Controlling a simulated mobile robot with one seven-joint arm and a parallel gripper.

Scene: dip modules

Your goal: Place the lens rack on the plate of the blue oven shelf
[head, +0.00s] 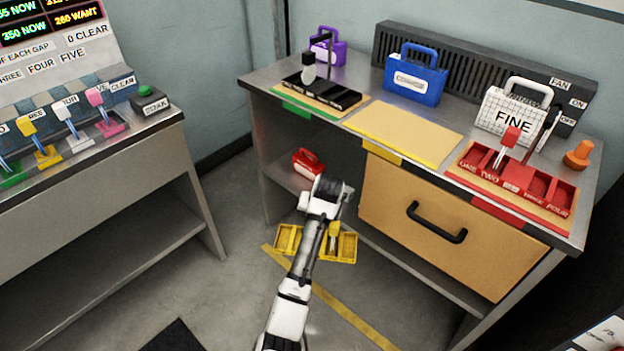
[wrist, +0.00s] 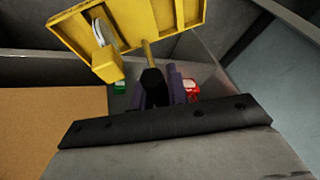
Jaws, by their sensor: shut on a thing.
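The lens rack I take to be the yellow slotted tray (head: 287,241), seen in the head view in front of the bench, low over the floor. It also shows at the top of the wrist view (wrist: 175,14), with a pale disc in a yellow holder (wrist: 106,52) on it. My gripper (wrist: 153,82) is shut on the rack's upright yellow post. In the head view my arm covers the middle of the rack and most of my gripper. I cannot make out a blue oven shelf or its plate in either view.
The bench holds a black rack (head: 318,98), a bare yellow mat (head: 405,132), a red rack (head: 517,187), a blue case (head: 415,80) and a white case (head: 512,112). A red case (head: 308,163) sits on its lower shelf. A lever console (head: 75,138) stands left, with open floor between.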

